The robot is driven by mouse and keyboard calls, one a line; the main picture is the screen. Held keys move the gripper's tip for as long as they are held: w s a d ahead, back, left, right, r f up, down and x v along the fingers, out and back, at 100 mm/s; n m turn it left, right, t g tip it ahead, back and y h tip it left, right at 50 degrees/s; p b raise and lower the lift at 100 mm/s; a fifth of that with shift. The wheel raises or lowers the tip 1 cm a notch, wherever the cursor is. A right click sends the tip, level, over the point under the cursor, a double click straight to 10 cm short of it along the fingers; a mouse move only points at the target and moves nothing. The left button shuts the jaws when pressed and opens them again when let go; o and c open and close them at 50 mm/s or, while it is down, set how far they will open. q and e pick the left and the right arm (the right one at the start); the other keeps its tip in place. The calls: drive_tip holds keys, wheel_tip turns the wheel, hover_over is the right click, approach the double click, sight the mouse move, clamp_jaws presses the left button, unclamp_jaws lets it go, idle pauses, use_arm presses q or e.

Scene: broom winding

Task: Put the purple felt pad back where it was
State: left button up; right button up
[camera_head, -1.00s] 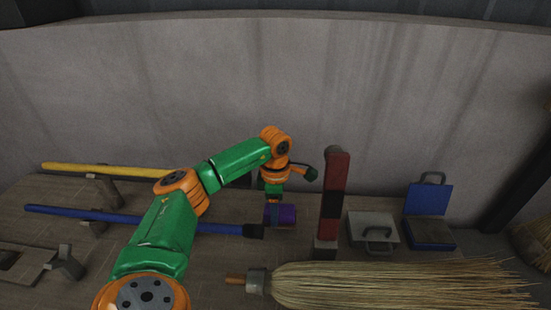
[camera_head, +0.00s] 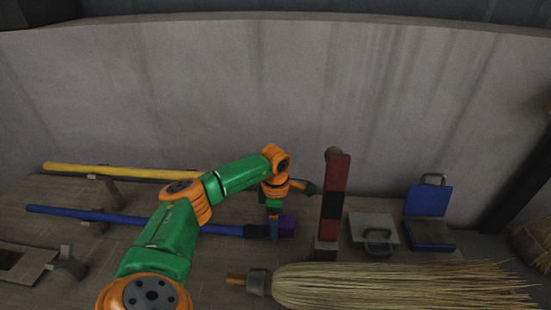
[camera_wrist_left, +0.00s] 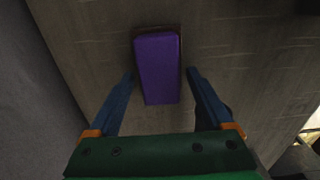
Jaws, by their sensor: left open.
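The purple felt pad (camera_head: 288,226) is a small block on the workbench, just right of the blue pole's dark end. It also shows in the left wrist view (camera_wrist_left: 157,62), upper middle, against the grey-brown bench surface. My left gripper (camera_head: 274,236) points down at the pad and partly hides its left side in the head view. In the left wrist view its two blue fingers (camera_wrist_left: 161,74) are open, one on each side of the pad's lower part, with a visible gap on both sides. My right gripper is not in view.
A red and black post (camera_head: 335,195) stands close to the right of the pad. A straw broom (camera_head: 400,284) lies in front. A grey case (camera_head: 372,229) and a blue open case (camera_head: 429,234) are further right. A blue pole (camera_head: 130,218) and yellow pole (camera_head: 110,170) rest on supports at left.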

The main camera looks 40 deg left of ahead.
use_arm(q)
wheel_tip(320, 180, up, 12)
drive_tip(key=b, duration=0.1)
drive_tip(key=shift+r, duration=0.15)
idle(0.4)
